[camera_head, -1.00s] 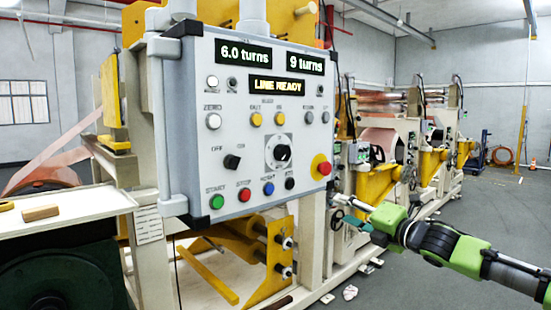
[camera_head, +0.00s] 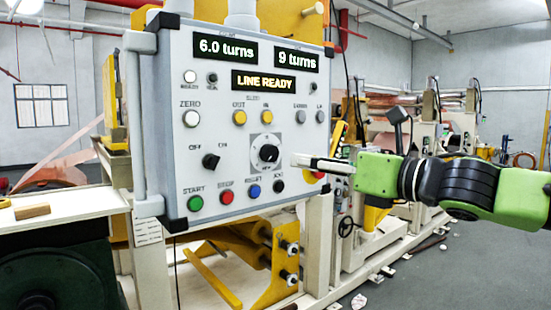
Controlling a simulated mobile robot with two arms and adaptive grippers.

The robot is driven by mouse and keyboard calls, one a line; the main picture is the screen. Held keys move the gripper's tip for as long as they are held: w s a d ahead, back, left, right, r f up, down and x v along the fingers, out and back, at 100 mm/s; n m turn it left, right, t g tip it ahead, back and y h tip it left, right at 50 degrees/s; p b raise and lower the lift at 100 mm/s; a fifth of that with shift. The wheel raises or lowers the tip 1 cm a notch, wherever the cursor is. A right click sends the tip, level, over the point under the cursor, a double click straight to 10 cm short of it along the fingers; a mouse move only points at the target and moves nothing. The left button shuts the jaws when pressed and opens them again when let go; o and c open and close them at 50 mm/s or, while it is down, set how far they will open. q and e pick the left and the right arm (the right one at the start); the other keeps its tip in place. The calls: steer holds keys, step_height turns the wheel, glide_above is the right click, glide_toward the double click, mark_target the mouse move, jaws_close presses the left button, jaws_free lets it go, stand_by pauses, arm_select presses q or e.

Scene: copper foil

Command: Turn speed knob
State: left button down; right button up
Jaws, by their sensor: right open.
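The control panel (camera_head: 212,100) is a grey box with two displays reading "6.0 turns" and "9 turns" and a third reading "LINE READY". A round black knob on a pale square dial plate (camera_head: 268,153) sits right of centre on the panel; its label is too small to read fully. A second black knob (camera_head: 211,161), marked OFF and ON, is to its left. My right gripper (camera_head: 297,160) points left, a little right of the dial knob, and appears apart from it. It is open with nothing seen between its fingers. It partly covers the red button on yellow (camera_head: 313,178). My left gripper is not in view.
Green (camera_head: 195,203), red (camera_head: 227,197), blue (camera_head: 254,191) and black buttons line the panel's lower edge, close to the knobs. A white shelf (camera_head: 75,212) with a small wooden block (camera_head: 33,211) is at the left. Machinery stands behind my right arm.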

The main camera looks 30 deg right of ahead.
steer(key=p, duration=0.1)
glide_toward(273, 156)
steer(key=w, duration=0.3)
steer(key=w+p, duration=0.1)
steer(key=p, duration=0.1)
steer(key=w+p, duration=0.3)
steer(key=p, duration=0.2)
steer(key=shift+w+a+r, duration=0.2)
steer(key=shift+a+r, duration=0.15)
steer(key=shift+w+a+f+p, duration=0.1)
steer(key=shift+w+a+p, duration=0.1)
steer(key=shift+w+p, duration=0.25)
steer(key=shift+w+a+f, duration=0.15)
steer(key=shift+f, duration=0.05)
steer(key=c, duration=1.1)
